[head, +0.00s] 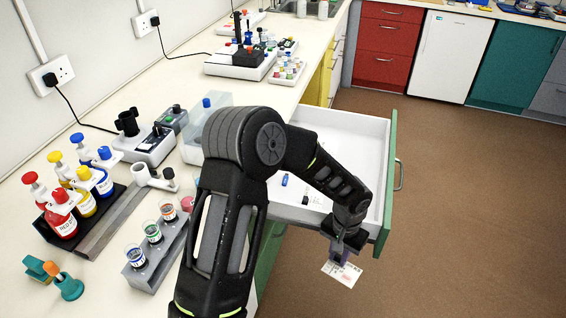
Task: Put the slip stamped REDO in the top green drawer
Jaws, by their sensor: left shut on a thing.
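My left gripper (340,256) is shut on a small white paper slip (343,271) and holds it in the air by the front right corner of the open drawer. The slip is tilted; its printing is too small to read. The top green drawer (381,150) is pulled out from the bench, with a white inside, a green front and a metal handle (399,174). A small blue object (284,180) and a small dark object (305,200) lie inside it. My left arm hides part of the drawer. My right gripper is not in view.
Red, yellow and blue bottles (63,214) stand on the bench at the left. A grey rack with jars (154,235) is near the bench edge. Further back are instruments (240,63). The brown floor (480,220) right of the drawer is clear.

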